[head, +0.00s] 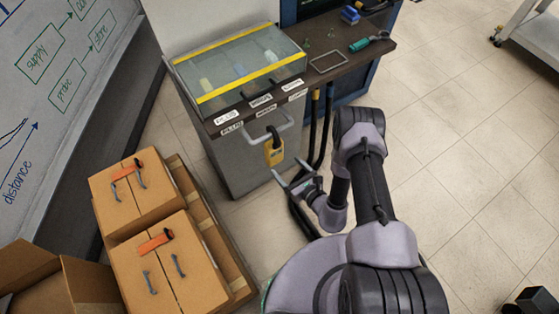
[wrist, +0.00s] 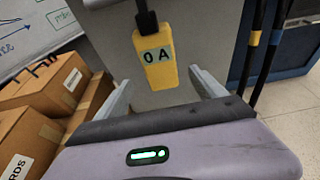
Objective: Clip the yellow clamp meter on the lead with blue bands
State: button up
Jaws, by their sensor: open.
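The yellow clamp meter (head: 274,152) hangs upright from a grey bar handle on the front of the grey cabinet. In the wrist view the meter (wrist: 155,57) shows its "0 A" display, with its dark jaw at the top edge of the picture. My gripper (head: 293,180) is open and empty, just below and right of the meter; in the wrist view its fingers stand apart on either side of the meter's lower end. Black leads (head: 315,130) hang right of the cabinet.
A glass-covered box (head: 238,68) with yellow edges sits on the dark bench top above the cabinet. A green-handled tool (head: 362,44) lies on the bench. Cardboard boxes (head: 165,262) stand at the left, below a whiteboard (head: 60,75).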

aim_at(277, 152)
jog(key=b+x, duration=0.3)
jog(key=x, duration=0.6)
jog(key=shift+w+a, duration=0.2)
jog(key=shift+w, duration=0.1)
jog(key=c, duration=1.6)
jog(key=shift+r+p, duration=1)
jog(key=shift+r, duration=0.7)
jog(key=shift+c, duration=0.2)
jog(key=s+d+p, duration=0.2)
jog(key=s+d, duration=0.2)
jog(key=s, duration=0.2)
jog(key=shift+s+p, duration=0.15)
jog(key=shift+p, duration=0.15)
jog(key=shift+d, duration=0.15)
